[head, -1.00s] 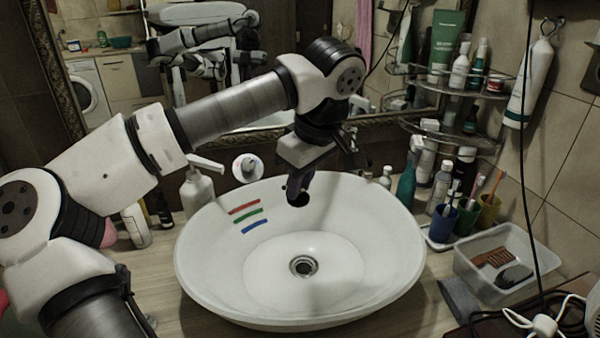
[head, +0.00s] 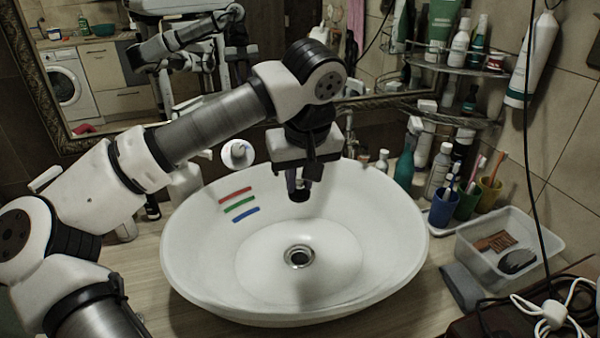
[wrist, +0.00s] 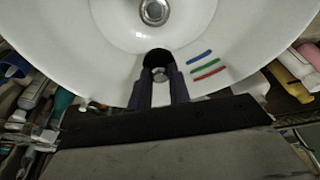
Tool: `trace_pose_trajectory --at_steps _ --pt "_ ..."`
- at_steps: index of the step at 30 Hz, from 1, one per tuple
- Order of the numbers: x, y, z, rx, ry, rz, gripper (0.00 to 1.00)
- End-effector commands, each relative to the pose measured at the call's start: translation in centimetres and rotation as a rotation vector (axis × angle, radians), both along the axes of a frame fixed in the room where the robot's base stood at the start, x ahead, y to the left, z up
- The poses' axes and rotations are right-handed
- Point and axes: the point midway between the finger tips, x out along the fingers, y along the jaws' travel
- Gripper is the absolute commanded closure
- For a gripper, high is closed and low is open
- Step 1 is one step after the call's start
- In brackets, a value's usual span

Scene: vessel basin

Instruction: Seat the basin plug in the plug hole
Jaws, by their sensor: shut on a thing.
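The white oval basin (head: 395,245) has a metal-rimmed plug hole (head: 299,257) at its bottom, clear and uncovered. It also shows at the top of the wrist view (wrist: 154,12). My gripper (head: 298,180) hangs over the back part of the basin, behind the plug hole. It is shut on the basin plug (head: 299,195), a dark round piece. In the wrist view the dark plug (wrist: 158,58) sits at the fingertips (wrist: 159,82), with a small metal knob between the fingers. The plug is apart from the hole; its exact height above the basin is hard to tell.
Red, green and blue stripes (head: 239,204) mark the basin's inner left wall. Bottles and toothbrush cups (head: 444,210) stand on the right, near a clear plastic box (head: 510,250). A corner shelf (head: 440,112) and mirror lie behind. The basin's inside is otherwise free.

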Motion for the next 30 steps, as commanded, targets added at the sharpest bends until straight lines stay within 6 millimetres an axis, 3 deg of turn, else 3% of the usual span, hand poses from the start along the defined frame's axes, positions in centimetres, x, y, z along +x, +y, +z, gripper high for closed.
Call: trace_pose_trajectory --at_steps 1,15,29,30 --pt "0.0 0.0 -1.1 0.0 0.001 0.0 1.0" --pt "0.0 0.0 -6.5 -0.001 0.0 0.002 1.0" --pt "0.0 0.0 -7.3 0.001 -0.001 0.002 1.0" --pt "0.0 0.0 -7.4 0.001 -0.001 0.001 0.76"
